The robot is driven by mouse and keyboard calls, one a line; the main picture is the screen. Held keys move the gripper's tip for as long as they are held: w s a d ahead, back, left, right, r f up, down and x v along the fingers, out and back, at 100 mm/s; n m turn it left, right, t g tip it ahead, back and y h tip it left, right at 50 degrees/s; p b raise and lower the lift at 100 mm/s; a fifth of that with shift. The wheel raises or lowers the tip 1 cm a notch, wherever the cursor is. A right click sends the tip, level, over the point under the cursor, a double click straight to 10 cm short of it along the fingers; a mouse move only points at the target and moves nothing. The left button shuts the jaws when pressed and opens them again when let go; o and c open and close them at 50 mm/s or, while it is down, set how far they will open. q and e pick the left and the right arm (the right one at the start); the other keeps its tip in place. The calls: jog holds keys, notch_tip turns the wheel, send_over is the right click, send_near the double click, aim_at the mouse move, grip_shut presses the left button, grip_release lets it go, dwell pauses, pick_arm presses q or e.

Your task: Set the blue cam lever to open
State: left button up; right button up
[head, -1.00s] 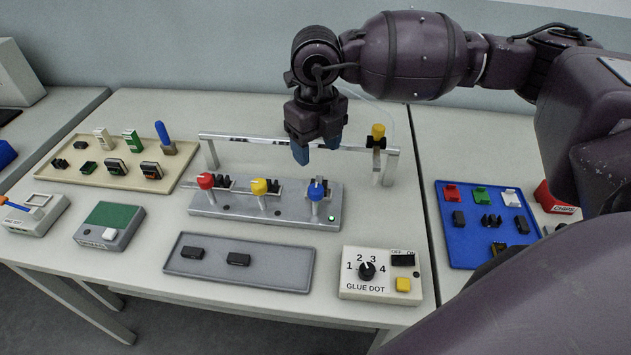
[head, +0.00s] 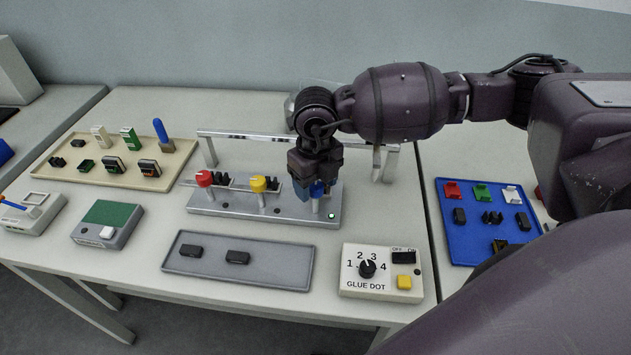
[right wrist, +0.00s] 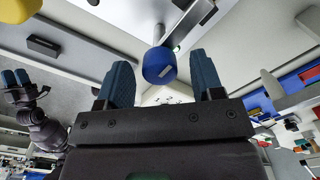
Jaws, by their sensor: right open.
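The blue cam lever (head: 318,188) has a round blue head on a post at the right end of a grey metal fixture (head: 236,206). My right gripper (head: 313,194) has come down over it and partly hides it in the head view. In the right wrist view the blue head, with a pale mark, sits between the open fingers (right wrist: 163,78), with gaps at both sides. A red lever (head: 204,179) and a yellow lever (head: 258,184) stand to its left. My left gripper (right wrist: 16,78) shows small at the left of the wrist view; its opening is unclear.
A silver rail (head: 240,136) stands behind the fixture. In front lie a grey tray (head: 215,273) with two black parts and a glue dot box (head: 352,287). A beige tray (head: 65,176) is at left, a blue tray (head: 475,221) at right.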

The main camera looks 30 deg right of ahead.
jog(key=shift+c, duration=1)
jog(key=c, duration=0.7)
